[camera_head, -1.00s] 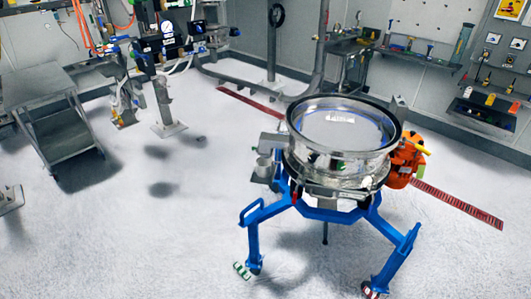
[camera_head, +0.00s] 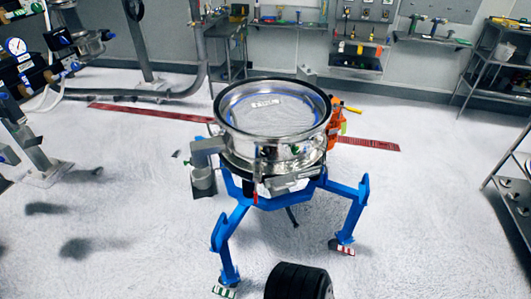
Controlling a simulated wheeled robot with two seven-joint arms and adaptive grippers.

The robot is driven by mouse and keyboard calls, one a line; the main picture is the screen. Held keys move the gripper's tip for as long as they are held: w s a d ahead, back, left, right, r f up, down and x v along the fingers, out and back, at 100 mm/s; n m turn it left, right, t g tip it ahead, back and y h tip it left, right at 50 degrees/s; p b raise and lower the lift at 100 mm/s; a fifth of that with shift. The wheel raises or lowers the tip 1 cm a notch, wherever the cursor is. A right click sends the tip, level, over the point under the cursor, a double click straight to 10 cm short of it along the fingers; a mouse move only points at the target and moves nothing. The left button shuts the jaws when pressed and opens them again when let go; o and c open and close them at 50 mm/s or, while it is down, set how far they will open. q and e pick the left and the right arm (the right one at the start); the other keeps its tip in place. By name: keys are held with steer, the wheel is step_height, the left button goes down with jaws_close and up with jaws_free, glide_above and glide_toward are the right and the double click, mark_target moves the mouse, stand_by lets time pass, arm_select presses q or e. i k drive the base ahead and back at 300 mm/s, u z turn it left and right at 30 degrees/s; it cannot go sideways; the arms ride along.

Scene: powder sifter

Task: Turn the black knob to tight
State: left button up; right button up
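The powder sifter (camera_head: 272,150) stands in the middle of the camera_head view, with a round steel drum, a mesh top and a black rim. It rests on a blue legged frame (camera_head: 258,203). An orange part (camera_head: 336,126) with a yellow piece sits at its right rear. A grey spout (camera_head: 204,165) sticks out at its left. I cannot pick out the black knob for sure. A black ribbed cylinder (camera_head: 298,282) shows at the bottom edge; I cannot tell what it belongs to. Neither of my grippers is in view.
Pipework with a pressure gauge (camera_head: 16,46) stands at the left. Red floor strips (camera_head: 150,112) run behind the sifter. Wall shelves with tools (camera_head: 290,22) line the back, and a metal rack (camera_head: 490,65) stands at the right. The pale floor around the sifter is mostly clear.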

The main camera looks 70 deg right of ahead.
mark_target(264, 152)
steer(key=z, duration=0.85)
steer(key=i, duration=0.9)
steer(key=z, duration=1)
